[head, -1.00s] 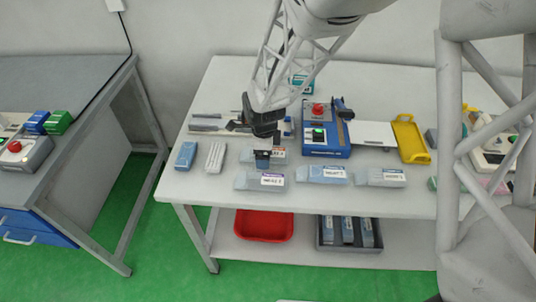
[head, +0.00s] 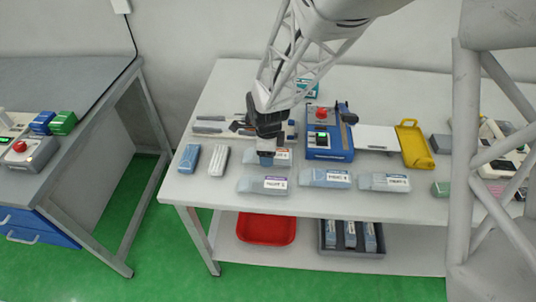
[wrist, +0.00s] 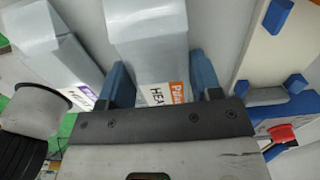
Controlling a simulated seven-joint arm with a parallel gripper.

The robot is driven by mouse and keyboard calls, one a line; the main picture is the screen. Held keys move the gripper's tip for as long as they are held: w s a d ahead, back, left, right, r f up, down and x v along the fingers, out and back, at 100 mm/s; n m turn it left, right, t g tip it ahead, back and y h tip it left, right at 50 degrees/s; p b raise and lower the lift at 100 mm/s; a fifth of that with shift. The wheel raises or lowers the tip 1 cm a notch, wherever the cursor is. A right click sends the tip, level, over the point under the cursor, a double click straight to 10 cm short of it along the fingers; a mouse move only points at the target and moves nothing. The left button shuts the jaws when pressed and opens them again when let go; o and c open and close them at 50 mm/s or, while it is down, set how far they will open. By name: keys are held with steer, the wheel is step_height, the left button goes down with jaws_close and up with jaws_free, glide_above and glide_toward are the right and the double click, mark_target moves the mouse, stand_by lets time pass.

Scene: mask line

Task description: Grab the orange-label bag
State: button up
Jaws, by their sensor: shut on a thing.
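The orange-label bag (wrist: 148,40) is a grey-white bag with an orange strip on its white label. It stands between the two blue fingers of my gripper (wrist: 162,82) in the wrist view, and the gripper is shut on it. In the head view my gripper (head: 266,158) points down at this bag (head: 282,157), which lies on the white table (head: 200,210) behind the front row of bags. The gripper hides part of the bag there. I cannot tell whether the bag is clear of the tabletop.
A purple-label bag (head: 248,184) lies just in front, with two more bags (head: 323,177) (head: 383,182) to its right. A blue machine (head: 328,148) stands right of my gripper, then a yellow tray (head: 413,146). Blue (head: 189,158) and white (head: 218,161) packs lie left.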

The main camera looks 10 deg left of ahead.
steer(key=shift+r, duration=0.5)
steer(key=shift+s+d+r, duration=0.1)
steer(key=shift+s+r, duration=0.1)
steer(key=shift+r, duration=0.65)
steer(key=s+d, duration=0.2)
steer(key=s, duration=0.2)
steer(key=s+d+r, duration=0.1)
steer(key=s+d, duration=0.1)
steer(key=s, duration=0.3)
steer(key=s+d, duration=0.2)
steer(key=s, duration=0.3)
steer(key=shift+s+d+r, duration=0.1)
steer(key=shift+d+r, duration=0.05)
